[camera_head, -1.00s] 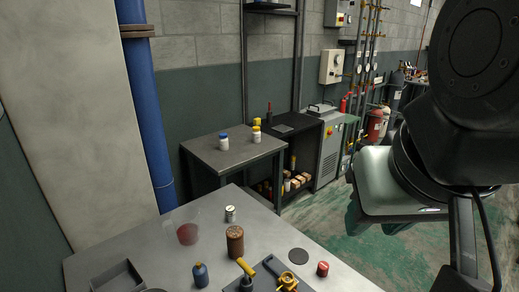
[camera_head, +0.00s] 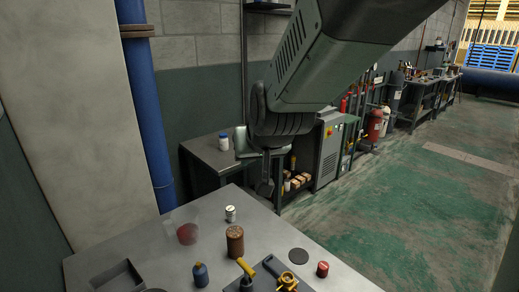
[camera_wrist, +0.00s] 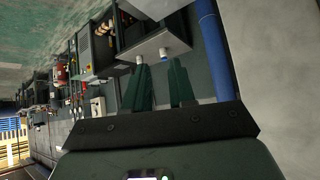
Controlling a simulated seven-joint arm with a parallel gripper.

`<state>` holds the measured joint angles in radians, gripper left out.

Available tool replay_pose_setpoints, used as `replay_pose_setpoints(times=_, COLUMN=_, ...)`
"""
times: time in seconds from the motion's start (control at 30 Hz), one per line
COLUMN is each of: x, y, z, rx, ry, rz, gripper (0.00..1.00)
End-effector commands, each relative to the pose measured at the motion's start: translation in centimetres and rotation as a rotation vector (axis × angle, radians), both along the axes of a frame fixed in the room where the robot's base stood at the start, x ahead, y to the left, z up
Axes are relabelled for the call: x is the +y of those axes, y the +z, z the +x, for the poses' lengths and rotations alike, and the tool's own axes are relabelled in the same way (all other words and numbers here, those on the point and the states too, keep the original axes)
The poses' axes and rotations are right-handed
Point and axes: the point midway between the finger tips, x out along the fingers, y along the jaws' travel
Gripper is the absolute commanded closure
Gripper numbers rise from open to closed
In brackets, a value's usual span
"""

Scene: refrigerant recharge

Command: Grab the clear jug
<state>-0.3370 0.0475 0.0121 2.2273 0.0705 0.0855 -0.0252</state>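A faint, see-through shape with a dark red round patch low in it stands on the near grey table in the head view; it looks like the clear jug (camera_head: 187,234). Its outline is hard to make out, and I cannot see a handle. My gripper (camera_head: 265,188) hangs in the air beyond and to the right of it, in front of the side table. In the wrist view my gripper (camera_wrist: 160,75) has its two green fingers apart with nothing between them. The jug does not show clearly in the wrist view.
Near the jug stand a white-topped can (camera_head: 231,214), a rusty brown can (camera_head: 235,240) and a blue bottle (camera_head: 200,274). A grey tray (camera_head: 118,278) lies at left. A yellow-handled tool (camera_head: 246,267) and a red-capped item (camera_head: 322,269) are at right.

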Motion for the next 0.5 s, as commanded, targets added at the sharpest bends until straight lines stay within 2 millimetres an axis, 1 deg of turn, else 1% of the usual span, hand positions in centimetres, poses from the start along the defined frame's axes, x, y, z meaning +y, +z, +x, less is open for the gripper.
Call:
replay_pose_setpoints(times=0.03, x=2.3, y=-2.1, z=1.5, rx=-0.010, ry=0.028, rz=0.007, gripper=0.75)
replay_pose_setpoints(times=0.07, x=3.5, y=-3.0, z=2.3, rx=-0.026, ry=0.040, rz=0.013, gripper=0.75)
replay_pose_setpoints(times=0.1, x=5.1, y=-4.3, z=3.3, rx=-0.046, ry=0.058, rz=0.021, gripper=0.75)
replay_pose_setpoints(times=0.17, x=7.5, y=-6.5, z=4.5, rx=-0.074, ry=0.082, rz=0.034, gripper=0.75)
replay_pose_setpoints(times=0.2, x=9.1, y=-8.0, z=5.1, rx=-0.093, ry=0.097, rz=0.042, gripper=0.75)
replay_pose_setpoints(times=0.23, x=10.3, y=-9.2, z=5.6, rx=-0.108, ry=0.107, rz=0.049, gripper=0.75)
replay_pose_setpoints(times=0.27, x=11.5, y=-10.4, z=5.8, rx=-0.121, ry=0.120, rz=0.054, gripper=0.75)
replay_pose_setpoints(times=0.3, x=13.0, y=-12.1, z=6.2, rx=-0.141, ry=0.134, rz=0.063, gripper=0.75)
replay_pose_setpoints(times=0.37, x=15.3, y=-14.7, z=6.4, rx=-0.171, ry=0.156, rz=0.076, gripper=0.75)
replay_pose_setpoints(times=0.4, x=16.7, y=-16.6, z=6.4, rx=-0.190, ry=0.169, rz=0.083, gripper=0.75)
replay_pose_setpoints(times=0.47, x=18.6, y=-19.4, z=6.1, rx=-0.220, ry=0.189, rz=0.094, gripper=0.75)
replay_pose_setpoints(times=0.5, x=19.8, y=-21.3, z=5.8, rx=-0.240, ry=0.203, rz=0.102, gripper=0.75)
